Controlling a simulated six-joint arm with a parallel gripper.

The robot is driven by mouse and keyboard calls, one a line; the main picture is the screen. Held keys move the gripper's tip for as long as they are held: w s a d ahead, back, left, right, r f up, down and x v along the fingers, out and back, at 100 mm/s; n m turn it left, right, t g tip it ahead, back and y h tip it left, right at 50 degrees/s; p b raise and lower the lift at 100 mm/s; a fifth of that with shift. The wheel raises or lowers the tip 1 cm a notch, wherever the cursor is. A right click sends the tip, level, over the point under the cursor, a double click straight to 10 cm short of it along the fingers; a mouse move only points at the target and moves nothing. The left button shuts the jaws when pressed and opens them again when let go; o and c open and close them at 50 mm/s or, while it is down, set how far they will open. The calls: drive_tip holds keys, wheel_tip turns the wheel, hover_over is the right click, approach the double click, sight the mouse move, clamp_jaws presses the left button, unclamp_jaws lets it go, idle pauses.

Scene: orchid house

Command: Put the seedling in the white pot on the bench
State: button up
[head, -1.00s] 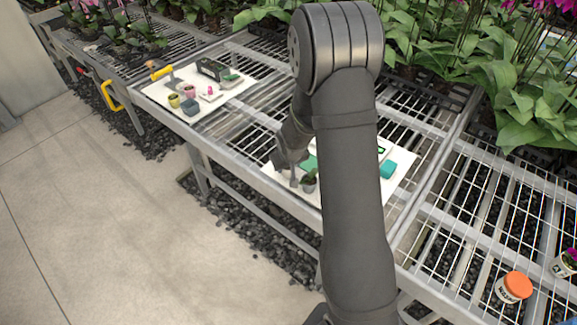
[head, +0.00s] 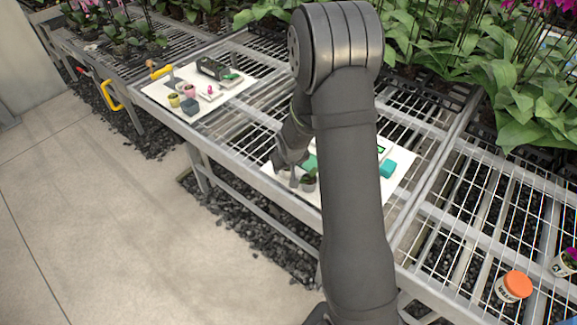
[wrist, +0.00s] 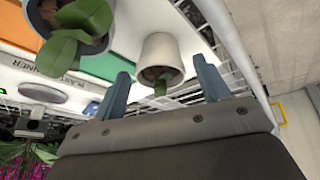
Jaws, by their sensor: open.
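In the wrist view, a white pot (wrist: 160,52) shows its mouth towards me, with brown soil inside. A small green leaf (wrist: 160,88) shows at its rim. A dark grey pot (wrist: 98,45) with a broad-leaved green plant (wrist: 75,28) stands to its left. My gripper (wrist: 162,66) is open, one finger on each side of the white pot's mouth in the picture. I see no grip on anything, and cannot tell whether the fingers touch the pot. In the head view my gripper (head: 292,180) is low over the white mat (head: 398,180), beside a small potted plant (head: 308,180).
A teal block (head: 388,170) lies on the mat's right. A second white sheet (head: 225,97) on the bench holds small pots, a dark box (head: 212,68) and a yellow-handled tool (head: 161,72). An orange-lidded jar (head: 515,286) stands front right. Leafy plants (head: 430,60) line the back.

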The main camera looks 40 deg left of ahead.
drive_tip(key=v, duration=1.1)
drive_tip(key=shift+r, duration=0.25)
drive_tip(key=shift+s, duration=0.1)
drive_tip(key=x, duration=1.2)
drive_tip(key=shift+f, duration=0.25)
drive_tip(key=shift+r, duration=0.2)
